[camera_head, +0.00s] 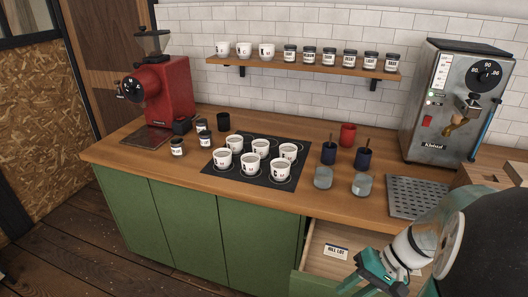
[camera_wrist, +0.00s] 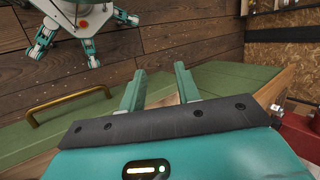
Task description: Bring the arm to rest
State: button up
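My gripper (camera_head: 352,284) is teal and hangs at the lower right of the head view, at the front of the counter by the open drawer (camera_head: 318,247). In the wrist view, my gripper (camera_wrist: 160,88) shows two teal fingers standing apart with nothing between them. It is open and empty. The arm's white and black links come in from the right edge of the head view. In the wrist view, a green front with a brass handle (camera_wrist: 70,106) lies beyond the fingers. I cannot tell whether the gripper touches the drawer.
A card (camera_head: 336,251) lies in the drawer. The wooden counter (camera_head: 130,155) holds a red grinder (camera_head: 168,92), a black mat (camera_head: 222,178) with several white cups, jars, a metal drip tray (camera_head: 418,197) and a steel machine (camera_head: 440,140). A shelf (camera_head: 300,67) holds more cups and jars.

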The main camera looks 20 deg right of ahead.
jog(key=w+a+r+n+t+h, duration=0.2)
jog(key=a+r+n+t+h, duration=0.2)
jog(key=a+r, duration=1)
jog(key=n+h, duration=0.1)
jog(key=h, duration=0.2)
jog(key=shift+a+r, duration=0.2)
jog(key=shift+a, duration=0.15)
jog(key=shift+s+d, duration=0.1)
